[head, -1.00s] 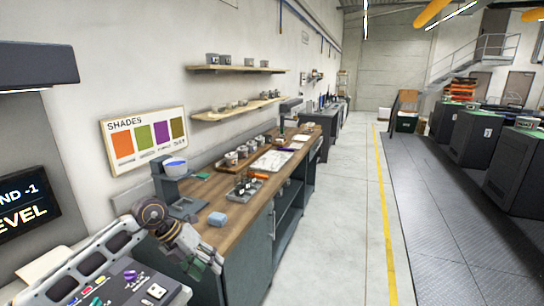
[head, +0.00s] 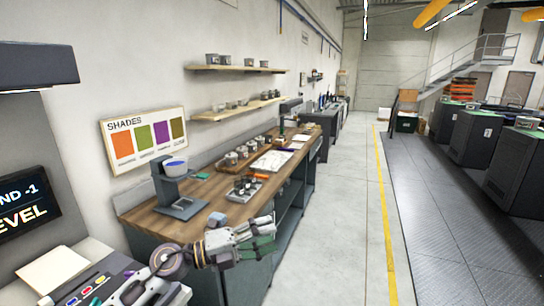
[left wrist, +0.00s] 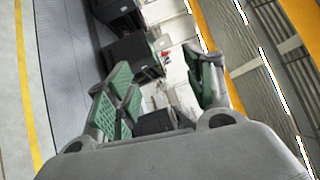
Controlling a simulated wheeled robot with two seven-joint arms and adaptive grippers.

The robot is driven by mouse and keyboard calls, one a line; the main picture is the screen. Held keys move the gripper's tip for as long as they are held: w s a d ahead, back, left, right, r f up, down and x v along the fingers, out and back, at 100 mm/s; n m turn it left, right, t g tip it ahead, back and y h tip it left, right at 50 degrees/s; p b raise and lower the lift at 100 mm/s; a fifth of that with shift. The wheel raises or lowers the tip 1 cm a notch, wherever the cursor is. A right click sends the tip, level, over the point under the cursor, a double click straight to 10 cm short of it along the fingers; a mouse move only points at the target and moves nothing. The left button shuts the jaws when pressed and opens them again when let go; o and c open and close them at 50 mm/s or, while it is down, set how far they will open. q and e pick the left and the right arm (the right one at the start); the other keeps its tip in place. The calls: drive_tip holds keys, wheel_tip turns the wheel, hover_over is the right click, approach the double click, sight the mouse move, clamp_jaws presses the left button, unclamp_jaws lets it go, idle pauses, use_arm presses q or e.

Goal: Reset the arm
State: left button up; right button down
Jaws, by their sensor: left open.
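My left gripper (head: 262,239) is in the head view, in front of the near end of the wooden workbench (head: 155,222), with its fingers pointing right. Its green-padded fingers are apart and hold nothing. In the left wrist view the two fingers (left wrist: 165,92) stand apart, with the aisle and dark machines beyond them. My left arm comes in from the bottom left, over the control console. My right gripper is not in view.
A tray (head: 245,190) and several tins are farther back. The aisle floor (head: 340,230) to the right is clear.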

use_arm(q)
drive_tip(key=w+a+r+n+t+y, duration=0.1)
drive_tip(key=w+a+n+t+y, duration=0.4)
drive_tip(key=a+n+t+y, duration=0.8)
drive_tip(key=s+a+f+n+g+y, duration=0.2)
drive_tip(key=a+f+n+y, duration=0.15)
drive_tip(key=f+n, duration=0.45)
drive_tip(key=s+a+f+n+g+y, duration=0.2)
drive_tip(key=s+a+f+n+y, duration=0.15)
drive_tip(key=f+n, duration=0.45)
drive_tip(key=s+f+n+g+h, duration=0.1)
drive_tip(key=s+f+g, duration=0.5)
drive_tip(key=s+f, duration=0.3)
drive_tip(key=s+f+n+g+h, duration=0.1)
drive_tip(key=s+f+g, duration=0.5)
drive_tip(key=s, duration=0.6)
wheel_tip(320, 180, down, 33)
drive_tip(key=s, duration=0.2)
drive_tip(key=s+a+f+g, duration=0.1)
drive_tip(key=s+a+f, duration=0.1)
drive_tip(key=s+f, duration=0.8)
drive_tip(key=s+a+f, duration=0.2)
drive_tip(key=s+f, duration=0.8)
drive_tip(key=s, duration=0.2)
drive_tip(key=shift+s+a+f+g, duration=0.2)
drive_tip(key=shift+s+a+g, duration=0.1)
drive_tip(key=shift+g, duration=0.1)
